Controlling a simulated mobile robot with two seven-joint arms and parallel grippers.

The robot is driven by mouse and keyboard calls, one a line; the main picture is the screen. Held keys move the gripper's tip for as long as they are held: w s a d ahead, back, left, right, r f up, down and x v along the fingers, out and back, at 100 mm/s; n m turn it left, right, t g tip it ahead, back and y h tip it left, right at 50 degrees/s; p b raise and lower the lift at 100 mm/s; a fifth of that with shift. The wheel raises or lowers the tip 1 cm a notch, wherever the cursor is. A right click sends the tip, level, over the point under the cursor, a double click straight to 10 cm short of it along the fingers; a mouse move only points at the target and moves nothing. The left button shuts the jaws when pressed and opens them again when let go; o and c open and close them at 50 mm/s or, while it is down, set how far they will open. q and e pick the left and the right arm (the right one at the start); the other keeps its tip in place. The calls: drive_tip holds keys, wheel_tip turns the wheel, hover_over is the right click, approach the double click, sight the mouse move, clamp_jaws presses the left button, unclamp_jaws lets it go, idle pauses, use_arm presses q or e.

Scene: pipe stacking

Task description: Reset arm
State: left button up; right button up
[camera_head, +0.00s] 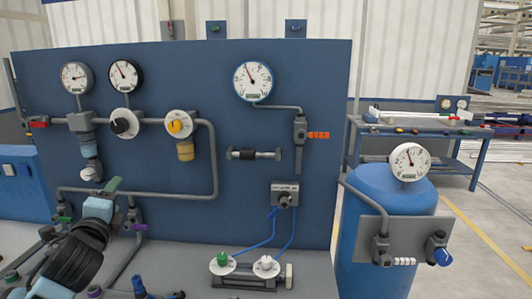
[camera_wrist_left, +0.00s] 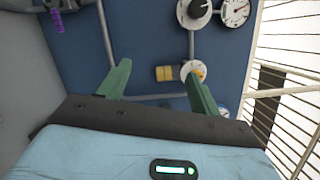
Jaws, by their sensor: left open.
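My left gripper (camera_head: 108,188) is in front of the lower left of the blue panel (camera_head: 240,130) in the head view. Its arm comes in from the bottom left corner. In the left wrist view, the gripper's two green fingers (camera_wrist_left: 158,78) stand wide apart with nothing between them. The panel fills much of the space beyond them. My right gripper is in neither view.
The panel carries grey pipes, several gauges such as the large one (camera_head: 253,81), and a yellow-knobbed regulator (camera_head: 180,124). A blue tank (camera_head: 385,220) stands at the right. Several valves and fittings are near the arm at the lower left.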

use_arm(q)
drive_tip(key=s+d+f+n+g+h, duration=0.1)
drive_tip(key=s+d+f+n+g, duration=0.2)
drive_tip(key=f, duration=0.6)
drive_tip(key=s+d+f+n+h, duration=0.15)
drive_tip(key=s+f, duration=0.25)
drive_tip(key=f, duration=0.6)
drive_tip(key=s+d+f+n+g+h, duration=0.2)
drive_tip(key=s+d+f, duration=0.2)
drive_tip(key=f, duration=0.5)
drive_tip(key=s+d+f+n+g, duration=0.2)
drive_tip(key=s+f+n, duration=0.3)
drive_tip(key=s, duration=0.8)
drive_tip(key=s+d+f+n+g, duration=0.1)
drive_tip(key=s+d+f+n, duration=0.2)
drive_tip(key=s+f, duration=0.9)
drive_tip(key=n, duration=0.3)
drive_tip(key=shift+s+d+f+g, duration=0.3)
drive_tip(key=shift+s+g, duration=0.1)
drive_tip(key=shift+h, duration=0.25)
